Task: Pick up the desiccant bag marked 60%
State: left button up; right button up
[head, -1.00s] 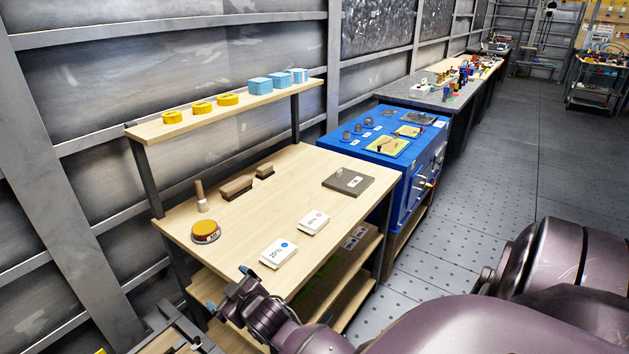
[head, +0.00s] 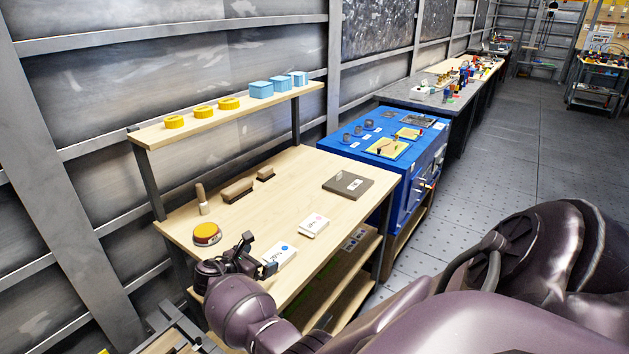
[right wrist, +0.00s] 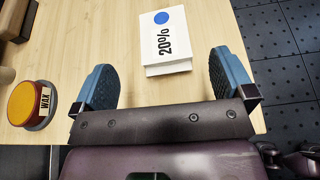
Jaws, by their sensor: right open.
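A white bag with a blue dot (head: 283,253) lies near the front edge of the wooden bench. In the right wrist view this bag (right wrist: 166,48) reads 20%. A second white bag with a pinkish dot (head: 314,225) lies just beyond it to the right; its print is too small to read now. My right gripper (head: 259,256) is open and empty over the bench's front edge, close to the 20% bag. In the right wrist view its blue fingers (right wrist: 162,68) stand apart, with the 20% bag ahead between them. My left gripper is out of view.
A yellow-orange WAX tin (head: 207,232) stands left of my right gripper. A brush (head: 201,198), brown blocks (head: 238,190) and a dark grey plate (head: 348,184) sit farther back. A raised shelf (head: 220,112) runs behind. The bench's middle is clear.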

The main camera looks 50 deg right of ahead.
aim_at(312, 226)
jog(key=l, duration=1.4)
